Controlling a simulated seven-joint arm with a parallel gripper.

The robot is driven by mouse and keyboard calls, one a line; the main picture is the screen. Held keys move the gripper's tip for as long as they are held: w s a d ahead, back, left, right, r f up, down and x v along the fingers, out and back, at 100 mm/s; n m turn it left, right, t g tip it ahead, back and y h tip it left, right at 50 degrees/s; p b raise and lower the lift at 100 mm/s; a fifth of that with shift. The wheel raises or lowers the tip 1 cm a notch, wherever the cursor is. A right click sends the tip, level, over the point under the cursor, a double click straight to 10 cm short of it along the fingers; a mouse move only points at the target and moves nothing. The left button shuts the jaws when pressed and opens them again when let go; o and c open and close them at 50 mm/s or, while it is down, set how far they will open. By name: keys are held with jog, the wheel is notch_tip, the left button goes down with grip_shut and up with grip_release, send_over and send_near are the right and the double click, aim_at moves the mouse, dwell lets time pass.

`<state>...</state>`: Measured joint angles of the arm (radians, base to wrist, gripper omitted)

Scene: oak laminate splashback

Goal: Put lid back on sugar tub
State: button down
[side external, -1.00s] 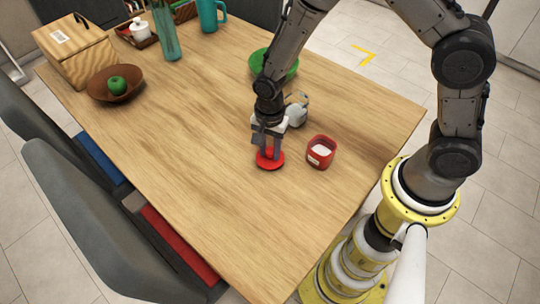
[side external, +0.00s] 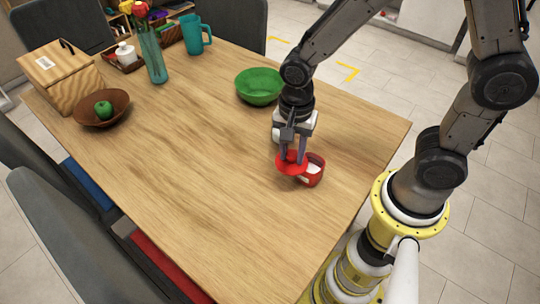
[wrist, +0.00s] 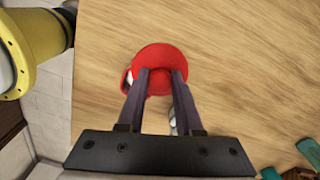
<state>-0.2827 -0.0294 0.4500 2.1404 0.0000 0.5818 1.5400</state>
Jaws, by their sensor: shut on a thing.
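The red lid (side external: 291,163) is round and flat with a knob, and my gripper (side external: 292,156) is shut on it. In the side external view the lid overlaps the left part of the red sugar tub (side external: 316,173), whose white contents show at the lid's right. The lid looks raised and off-centre; whether it touches the rim I cannot tell. In the wrist view the lid (wrist: 160,62) lies between the fingertips (wrist: 159,80) and hides most of the tub, with a red edge of the tub (wrist: 126,80) at its left.
A green bowl (side external: 259,85) stands behind my gripper. A brown bowl with a green apple (side external: 103,109), a wooden box (side external: 58,75), a vase (side external: 153,58) and a teal mug (side external: 195,36) stand farther left and back. The table's middle and front are clear.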

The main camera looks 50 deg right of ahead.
jog(key=s+d+r, duration=0.1)
jog(key=s+r, duration=0.1)
jog(key=s, duration=0.3)
jog(key=shift+w+d, duration=1.55)
jog(key=shift+d, duration=1.3)
jog(key=shift+f, duration=2.9)
jog(key=shift+f, duration=0.2)
grip_release()
jog(key=shift+r, duration=3.55)
